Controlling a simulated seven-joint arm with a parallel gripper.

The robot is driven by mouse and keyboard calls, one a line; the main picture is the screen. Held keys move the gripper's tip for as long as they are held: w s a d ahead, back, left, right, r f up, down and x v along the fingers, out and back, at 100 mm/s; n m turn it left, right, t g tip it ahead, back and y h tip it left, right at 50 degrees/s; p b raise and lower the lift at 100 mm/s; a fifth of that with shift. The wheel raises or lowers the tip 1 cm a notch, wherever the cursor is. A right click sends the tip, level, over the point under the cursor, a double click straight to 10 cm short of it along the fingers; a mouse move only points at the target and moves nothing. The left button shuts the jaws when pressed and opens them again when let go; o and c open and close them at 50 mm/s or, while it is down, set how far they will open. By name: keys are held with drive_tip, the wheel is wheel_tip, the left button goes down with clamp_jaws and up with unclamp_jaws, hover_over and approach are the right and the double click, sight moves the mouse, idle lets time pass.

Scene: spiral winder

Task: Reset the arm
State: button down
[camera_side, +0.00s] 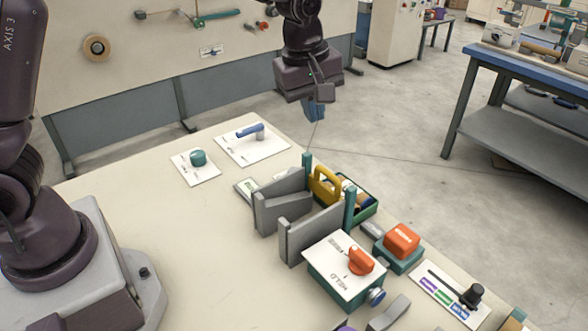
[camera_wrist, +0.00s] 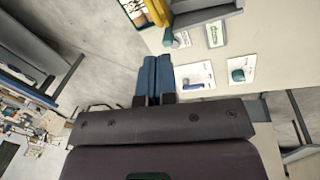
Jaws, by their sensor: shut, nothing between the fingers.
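My gripper (camera_side: 318,112) hangs in the air above the far edge of the table in the side view, pointing down, clear of everything on the table. Its blue fingers also show in the wrist view (camera_wrist: 154,78), closed against each other with nothing between them. No object touches the gripper. My arm's base stands at the left of the side view.
The table (camera_side: 130,200) holds a blue lever on a white plate (camera_side: 255,145), a teal knob (camera_side: 197,158), grey upright plates (camera_side: 290,205), a yellow handle (camera_side: 325,183), an orange knob on a box (camera_side: 360,259) and an orange block (camera_side: 402,240). Floor lies beyond.

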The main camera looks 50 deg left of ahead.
drive_tip(key=s+a+r+m+t, duration=0.1)
drive_tip(key=s+a+r+m, duration=0.1)
drive_tip(key=s+r+m, duration=0.2)
drive_tip(key=s+a+r+m+t, duration=0.2)
drive_tip(key=s+r+m, duration=0.3)
drive_tip(key=s+m, duration=0.6)
drive_tip(key=s+a, duration=0.1)
drive_tip(key=s, duration=0.7)
drive_tip(key=shift+s+r+t, duration=0.15)
drive_tip(key=shift+s+t, duration=0.15)
drive_tip(key=shift+s, duration=0.05)
